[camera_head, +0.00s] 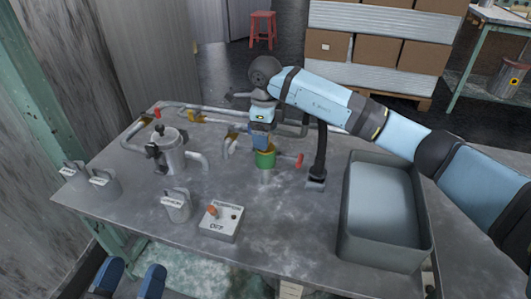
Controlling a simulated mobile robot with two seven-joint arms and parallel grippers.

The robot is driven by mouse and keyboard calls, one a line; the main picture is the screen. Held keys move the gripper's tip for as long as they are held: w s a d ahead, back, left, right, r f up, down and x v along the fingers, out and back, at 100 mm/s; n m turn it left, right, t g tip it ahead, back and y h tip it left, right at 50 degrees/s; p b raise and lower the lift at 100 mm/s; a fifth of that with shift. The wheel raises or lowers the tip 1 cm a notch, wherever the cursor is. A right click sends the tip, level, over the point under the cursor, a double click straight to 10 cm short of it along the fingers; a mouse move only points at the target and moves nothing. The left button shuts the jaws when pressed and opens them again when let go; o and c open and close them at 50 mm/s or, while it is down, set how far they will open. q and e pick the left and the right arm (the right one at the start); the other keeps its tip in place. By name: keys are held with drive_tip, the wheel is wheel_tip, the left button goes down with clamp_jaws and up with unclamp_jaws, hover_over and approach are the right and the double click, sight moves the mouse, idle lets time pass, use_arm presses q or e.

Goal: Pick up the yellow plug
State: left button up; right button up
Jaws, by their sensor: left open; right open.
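The yellow plug (268,147) shows as a small yellow patch at the top of a green collar (265,160) near the middle of the table. My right gripper (261,144) comes down from above, with its blue fingertips right at the plug, partly covering it. It is open; I cannot tell whether the fingers touch the plug. My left gripper (128,281) shows as two blue, separated fingers at the bottom left, open and empty, away from the plug.
Glass or metal tubing with brass-coloured fittings (197,117) runs behind. A red handle (298,160) and a black stand (317,165) are close to the right. A grey bin (344,235), a control box (221,222), a metal pot (171,155) and labelled jugs (176,206) stand around.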

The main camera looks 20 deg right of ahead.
wheel_tip(320, 180, down, 3)
drive_tip(key=shift+c, duration=0.5)
drive_tip(key=c, duration=0.9)
drive_tip(key=shift+o, duration=0.2)
drive_tip(key=shift+r, duration=0.2)
